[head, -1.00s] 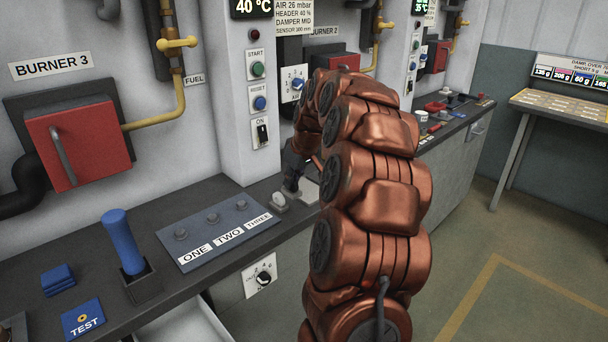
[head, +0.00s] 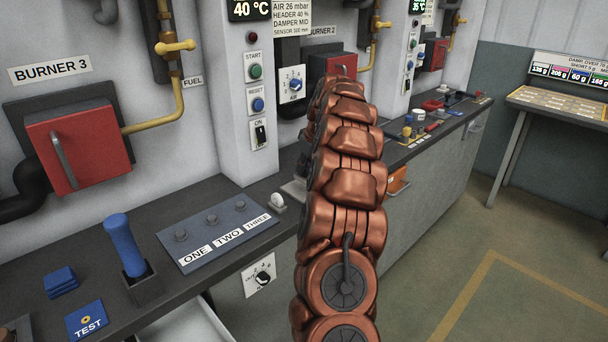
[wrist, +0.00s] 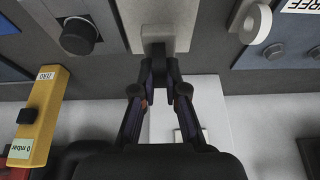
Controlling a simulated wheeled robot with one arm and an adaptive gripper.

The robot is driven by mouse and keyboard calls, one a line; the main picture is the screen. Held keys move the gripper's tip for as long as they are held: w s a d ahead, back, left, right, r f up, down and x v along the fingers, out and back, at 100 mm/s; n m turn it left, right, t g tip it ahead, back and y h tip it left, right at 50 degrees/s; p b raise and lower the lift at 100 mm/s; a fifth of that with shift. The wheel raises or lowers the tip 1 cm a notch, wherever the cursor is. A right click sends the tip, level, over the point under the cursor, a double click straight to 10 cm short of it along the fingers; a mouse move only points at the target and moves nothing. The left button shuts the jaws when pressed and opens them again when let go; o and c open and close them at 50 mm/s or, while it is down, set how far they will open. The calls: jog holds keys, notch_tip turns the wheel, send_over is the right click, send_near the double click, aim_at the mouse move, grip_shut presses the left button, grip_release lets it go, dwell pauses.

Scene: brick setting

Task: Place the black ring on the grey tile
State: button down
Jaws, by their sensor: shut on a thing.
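My gripper (wrist: 158,70) is in the middle of the wrist view, its two dark fingers closed together. A small dark piece between the tips appears to be the black ring (wrist: 159,79); its round shape does not show clearly. Just beyond the tips is the pale grey tile (wrist: 183,20) on the dark counter, with a small light grey block (wrist: 153,36) on it. The tips are at the tile's near edge; I cannot tell whether they touch it. In the head view my copper arm hides most of the gripper and ring.
In the wrist view, a black knob (wrist: 77,36) stands left of the tile, a white round piece (wrist: 256,23) right, and a yellow gauge (wrist: 43,115) at lower left. The head view shows the ONE-TWO-THREE panel (head: 217,232), blue handle (head: 124,245) and an orange bin (head: 398,180).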

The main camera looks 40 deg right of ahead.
aim_at(303, 175)
jog(key=shift+f+p, duration=0.5)
jog(key=shift+f, duration=1.15)
jog(key=shift+f, duration=0.1)
jog(key=shift+f, duration=0.1)
jog(key=c, duration=1.2)
grip_release()
jog(key=shift+r, duration=0.25)
jog(key=b+v, duration=0.2)
jog(key=v, duration=0.9)
jog(key=shift+s+r, duration=0.2)
jog(key=shift+r, duration=0.15)
